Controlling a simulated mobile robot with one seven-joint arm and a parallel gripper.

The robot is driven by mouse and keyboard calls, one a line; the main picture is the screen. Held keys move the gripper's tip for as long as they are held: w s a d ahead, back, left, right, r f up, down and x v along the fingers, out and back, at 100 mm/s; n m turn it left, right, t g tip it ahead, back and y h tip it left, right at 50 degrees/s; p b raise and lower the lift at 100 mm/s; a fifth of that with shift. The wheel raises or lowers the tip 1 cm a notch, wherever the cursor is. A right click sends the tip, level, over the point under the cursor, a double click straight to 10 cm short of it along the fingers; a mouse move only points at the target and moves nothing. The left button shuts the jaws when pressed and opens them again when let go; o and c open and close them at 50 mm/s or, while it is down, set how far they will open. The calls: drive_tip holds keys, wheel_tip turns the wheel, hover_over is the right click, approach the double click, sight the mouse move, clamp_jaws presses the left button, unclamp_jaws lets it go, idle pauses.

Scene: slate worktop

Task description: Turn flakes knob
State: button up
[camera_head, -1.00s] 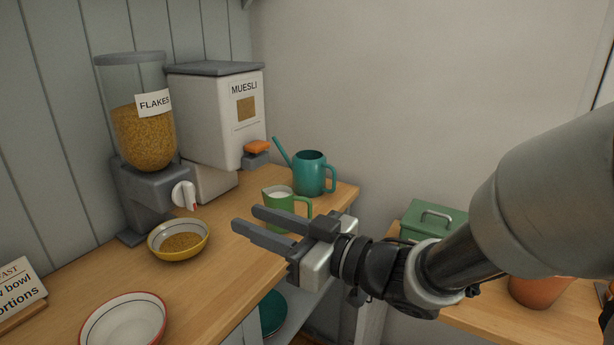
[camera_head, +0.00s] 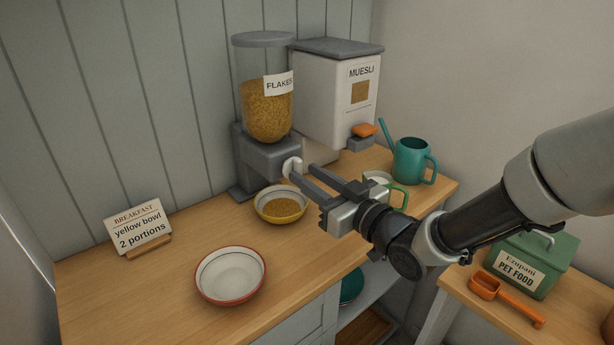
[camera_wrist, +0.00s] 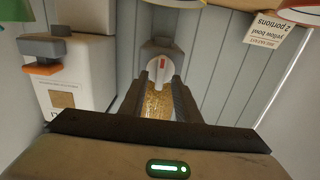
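The flakes dispenser (camera_head: 266,162) stands against the panelled wall, its clear hopper partly filled with golden flakes. Its white knob (camera_head: 292,166) is on the front of the grey base, partly covered by my fingers. In the wrist view, which is upside down, the knob (camera_wrist: 158,80) shows a red mark and lies at the fingertips. My gripper (camera_head: 302,173) is open, its two fingers apart and pointing at the knob. I cannot tell whether they touch it. The yellow bowl (camera_head: 262,213) sits below the dispenser with flakes in it. A card (camera_head: 138,228) reads "yellow bowl 2 portions".
The muesli dispenser (camera_head: 334,97) with an orange lever stands right beside the flakes one. A green mug (camera_head: 399,195), partly hidden behind my gripper, and a teal watering can (camera_head: 412,160) are to the right. A red-rimmed bowl (camera_head: 230,292) sits in front.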

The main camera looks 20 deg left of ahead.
drive_tip(key=shift+w+a, duration=0.3)
drive_tip(key=shift+a, duration=0.35)
clamp_jaws()
drive_tip(key=shift+r+m+p, duration=0.15)
drive_tip(key=shift+m+p, duration=0.2)
drive_tip(key=shift+m, duration=0.05)
drive_tip(key=m+p, duration=0.2)
drive_tip(key=shift+w+m, duration=0.1)
drive_tip(key=shift+m, duration=0.3)
drive_tip(key=shift+w+d+f+m+p, duration=0.1)
drive_tip(key=shift+m+p, duration=1.3)
drive_tip(key=shift+m, duration=0.95)
drive_tip(key=shift+w+f+m+p, duration=0.15)
drive_tip(key=shift+m+p, duration=1.2)
drive_tip(key=shift+m, duration=0.95)
drive_tip(key=shift+s+d+f+m+p, duration=0.1)
drive_tip(key=shift+m+p, duration=1.3)
drive_tip(key=shift+m, duration=0.95)
